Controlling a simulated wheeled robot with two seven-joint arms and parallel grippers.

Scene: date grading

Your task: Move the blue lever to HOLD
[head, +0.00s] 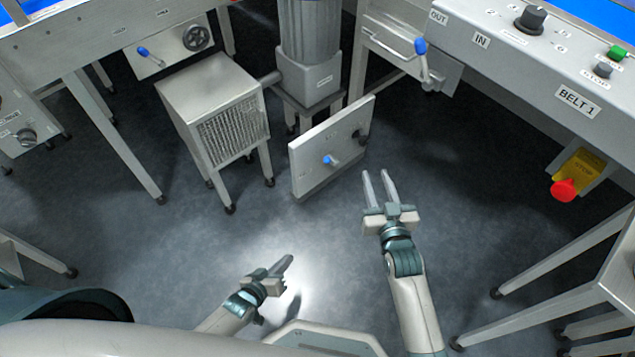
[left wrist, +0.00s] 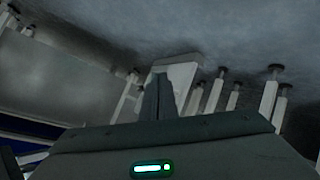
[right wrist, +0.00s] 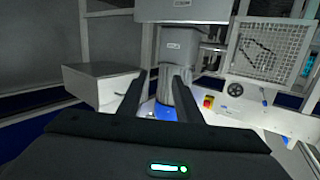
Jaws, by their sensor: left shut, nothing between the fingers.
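Several blue-tipped levers show in the head view, and I cannot read a HOLD mark at any of them. One blue lever (head: 330,160) is on a low upright panel (head: 309,175) near the centre. A second blue-ended lever (head: 421,48) is on the machine side at the upper right. A third blue lever (head: 148,53) is on a plate at the upper left, beside a handwheel (head: 197,38). My right gripper (head: 377,173) is open and empty, right of the low panel and apart from it. My left gripper (head: 289,260) is shut and empty, below the panel.
A grey box on legs (head: 190,95) stands left of the panel, with a column (head: 312,75) behind. The BELT 1 console (head: 530,75) is at the upper right, with a red stop button (head: 564,190) under it. Table legs edge both sides.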

